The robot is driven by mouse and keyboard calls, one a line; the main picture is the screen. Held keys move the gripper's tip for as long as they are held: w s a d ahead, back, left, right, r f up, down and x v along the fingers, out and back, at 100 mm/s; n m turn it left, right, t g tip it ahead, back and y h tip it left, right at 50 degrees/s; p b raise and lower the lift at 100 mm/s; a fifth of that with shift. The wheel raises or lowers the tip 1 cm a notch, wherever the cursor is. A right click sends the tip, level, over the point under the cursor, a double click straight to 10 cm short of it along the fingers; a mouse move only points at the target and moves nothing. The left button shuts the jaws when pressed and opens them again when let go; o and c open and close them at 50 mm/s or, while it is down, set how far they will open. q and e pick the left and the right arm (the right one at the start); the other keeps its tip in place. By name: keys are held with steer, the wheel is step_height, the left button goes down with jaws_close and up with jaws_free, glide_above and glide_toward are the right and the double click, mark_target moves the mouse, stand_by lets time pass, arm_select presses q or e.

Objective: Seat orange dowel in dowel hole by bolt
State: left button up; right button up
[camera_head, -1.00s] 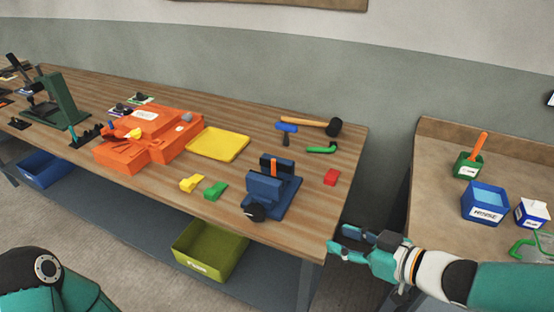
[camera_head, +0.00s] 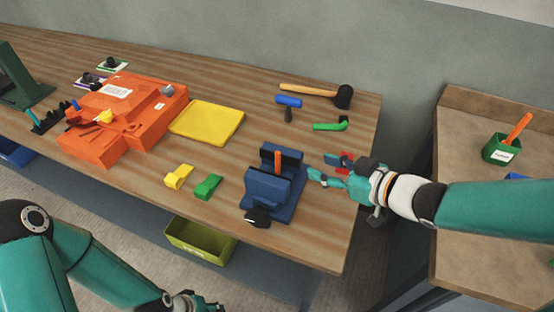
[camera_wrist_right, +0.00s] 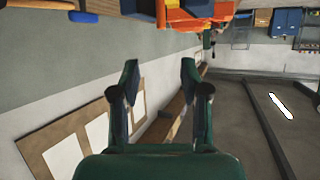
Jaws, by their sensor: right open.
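The orange dowel (camera_head: 278,160) stands upright in the jaws of the blue vise (camera_head: 266,186) on the bench. The orange mould (camera_head: 128,110) lies further left; a grey round part (camera_head: 167,90) on it may be the bolt. I cannot make out the dowel hole. My right gripper (camera_head: 321,168) is open and empty just right of the vise, apart from the dowel. Its spread fingers also show in the right wrist view (camera_wrist_right: 160,75). My left gripper (camera_head: 190,303) shows only partly at the bottom edge; its jaws are unclear.
A red block (camera_head: 345,157) is partly hidden behind my right gripper. A yellow tray (camera_head: 208,122) lies between mould and vise, with a yellow block (camera_head: 178,177) and a green block (camera_head: 208,187) in front. A mallet (camera_head: 315,92) and blue-headed hammer (camera_head: 288,103) lie behind.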

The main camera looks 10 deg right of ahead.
steer(key=b, duration=0.1)
glide_toward(280, 154)
steer(key=x, duration=0.4)
steer(key=shift+p+x, duration=0.35)
steer(key=shift+x, duration=2.4)
jaws_close()
